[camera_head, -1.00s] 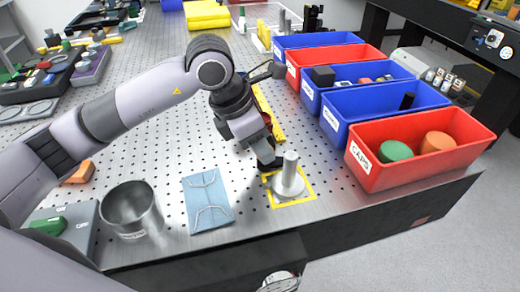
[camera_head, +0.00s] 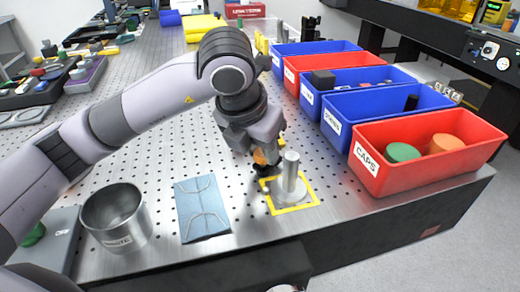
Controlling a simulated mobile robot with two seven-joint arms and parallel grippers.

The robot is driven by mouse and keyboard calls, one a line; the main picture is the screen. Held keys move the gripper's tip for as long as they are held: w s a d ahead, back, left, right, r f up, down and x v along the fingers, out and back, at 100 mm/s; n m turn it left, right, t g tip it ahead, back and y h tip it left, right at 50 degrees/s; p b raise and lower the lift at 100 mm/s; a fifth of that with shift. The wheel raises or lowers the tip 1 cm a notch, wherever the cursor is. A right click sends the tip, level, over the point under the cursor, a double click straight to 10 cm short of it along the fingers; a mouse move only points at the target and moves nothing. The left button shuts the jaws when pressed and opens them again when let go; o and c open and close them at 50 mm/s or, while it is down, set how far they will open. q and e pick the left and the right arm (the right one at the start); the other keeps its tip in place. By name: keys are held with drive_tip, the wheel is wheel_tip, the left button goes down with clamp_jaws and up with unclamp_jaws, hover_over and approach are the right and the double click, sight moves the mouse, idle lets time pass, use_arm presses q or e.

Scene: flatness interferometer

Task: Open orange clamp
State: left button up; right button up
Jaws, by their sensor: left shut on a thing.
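My left gripper (camera_head: 266,161) reaches down beside a metal post on a round base (camera_head: 290,180), which stands inside a yellow square outline on the perforated table. A small orange part (camera_head: 260,156), which I take for the orange clamp, shows at the fingertips, just left of the post. The gripper is shut on it. The fingers and wrist hide most of the clamp, so I cannot tell whether it is open or closed. My right gripper is not in view.
A blue sheet (camera_head: 203,209) and a metal cup (camera_head: 116,216) lie to the left along the front edge. Red and blue bins (camera_head: 430,150) line the right side; the nearest red one holds green and orange caps. The perforated table (camera_head: 150,150) has free room behind.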

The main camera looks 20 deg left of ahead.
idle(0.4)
use_arm(q)
drive_tip(key=o, duration=1)
drive_tip(key=shift+o, duration=0.2)
drive_tip(key=v, duration=0.7)
drive_tip(key=shift+s, duration=0.15)
